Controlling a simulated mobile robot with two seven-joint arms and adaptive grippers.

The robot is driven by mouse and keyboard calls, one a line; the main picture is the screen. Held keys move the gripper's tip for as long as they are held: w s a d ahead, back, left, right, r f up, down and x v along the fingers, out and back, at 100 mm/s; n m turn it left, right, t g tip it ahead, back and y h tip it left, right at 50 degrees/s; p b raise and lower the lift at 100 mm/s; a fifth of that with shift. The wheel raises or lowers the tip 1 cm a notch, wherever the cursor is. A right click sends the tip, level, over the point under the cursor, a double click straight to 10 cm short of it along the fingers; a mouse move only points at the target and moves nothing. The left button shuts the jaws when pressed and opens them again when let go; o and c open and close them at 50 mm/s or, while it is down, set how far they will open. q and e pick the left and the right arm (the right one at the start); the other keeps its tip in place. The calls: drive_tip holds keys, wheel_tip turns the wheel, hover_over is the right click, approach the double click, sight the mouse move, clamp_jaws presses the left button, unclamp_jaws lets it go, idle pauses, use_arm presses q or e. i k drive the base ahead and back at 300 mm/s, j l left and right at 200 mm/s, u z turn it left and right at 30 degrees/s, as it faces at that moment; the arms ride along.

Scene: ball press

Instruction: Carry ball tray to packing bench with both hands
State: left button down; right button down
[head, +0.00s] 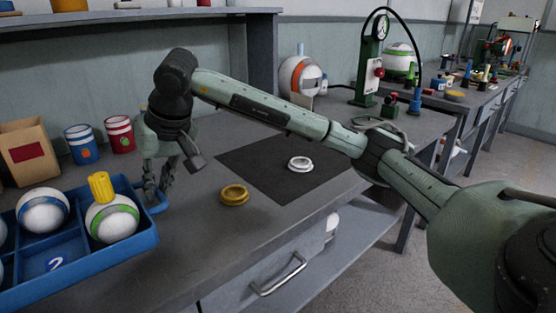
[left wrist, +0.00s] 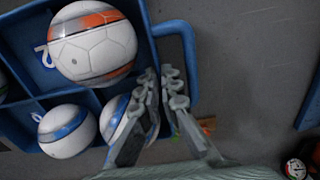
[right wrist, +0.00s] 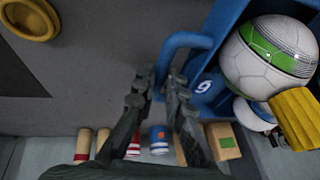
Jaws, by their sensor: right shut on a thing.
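The blue ball tray (head: 100,265) is on the workbench at the left of the head view, cut off by the edge. It holds a blue-striped ball (head: 42,213) and a green-striped ball (head: 112,222). An orange-striped ball (left wrist: 92,62) shows in the left wrist view. My right gripper (head: 154,190) is shut on the tray's blue handle (right wrist: 182,40); the handle passes between its fingers in the right wrist view. My left gripper (left wrist: 162,78) is outside the head view. Its fingers are apart beside the tray's other handle (left wrist: 190,50); whether they straddle it is unclear.
A yellow ribbed object (head: 101,186) shows at the green-striped ball. Two cans (head: 81,144) and a cardboard box (head: 36,150) stand behind the tray. A yellow ring (head: 235,195) and a white ring (head: 300,163) lie right of it. A green press (head: 368,65) stands farther right.

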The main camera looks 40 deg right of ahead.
sight(303, 140)
drive_tip(key=l+z, duration=0.2)
drive_tip(key=l, duration=1.7)
drive_tip(key=i+l+z, duration=0.1)
drive_tip(key=l, duration=0.2)
drive_tip(key=i+l+z, duration=0.15)
drive_tip(key=i+l, duration=0.2)
drive_tip(key=i, duration=0.15)
